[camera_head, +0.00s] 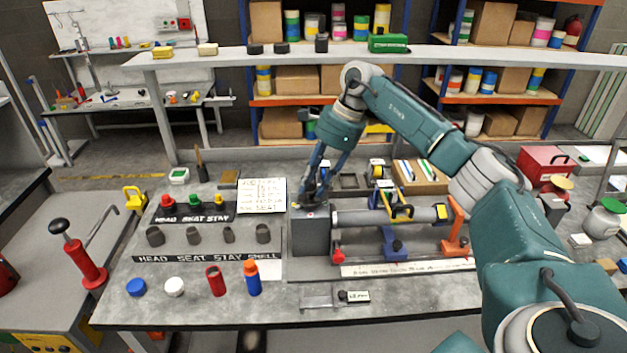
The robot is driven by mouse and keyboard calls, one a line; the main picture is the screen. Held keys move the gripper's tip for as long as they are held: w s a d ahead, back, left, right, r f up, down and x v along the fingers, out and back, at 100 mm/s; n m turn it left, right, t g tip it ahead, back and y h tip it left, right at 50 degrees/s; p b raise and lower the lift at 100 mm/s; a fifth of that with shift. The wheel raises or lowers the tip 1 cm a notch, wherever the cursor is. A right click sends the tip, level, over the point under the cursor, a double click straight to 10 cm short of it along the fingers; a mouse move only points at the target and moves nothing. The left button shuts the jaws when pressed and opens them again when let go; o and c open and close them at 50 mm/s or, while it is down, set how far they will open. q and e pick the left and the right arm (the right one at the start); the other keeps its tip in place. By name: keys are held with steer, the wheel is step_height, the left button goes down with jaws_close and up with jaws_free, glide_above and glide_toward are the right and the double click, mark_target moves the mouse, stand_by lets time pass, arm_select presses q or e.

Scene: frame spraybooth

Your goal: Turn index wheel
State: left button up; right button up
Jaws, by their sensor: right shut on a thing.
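My right arm reaches in from the right, and its gripper (309,198) points down at the top of the grey block (310,236) at the left end of the tube fixture. The gripper is shut on a small part there, apparently the index wheel. The fingers hide most of that part, so its turn position cannot be read. A grey tube (365,217) lies horizontally from the block to an orange support (455,232) on the right. My left gripper is not in view.
Labelled strips with colored knobs (194,203) and dark cups (193,236) stand left of the fixture. Blue, white and red parts line the front left. A blue clamp (393,243) and a yellow-handled clamp (402,213) sit by the tube. A raised shelf (440,56) crosses behind.

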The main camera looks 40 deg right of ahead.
steer(key=shift+r, duration=0.1)
stand_by(0.3)
steer(key=o, duration=1.2)
steer(key=shift+c, duration=0.2)
steer(key=v, duration=1.2)
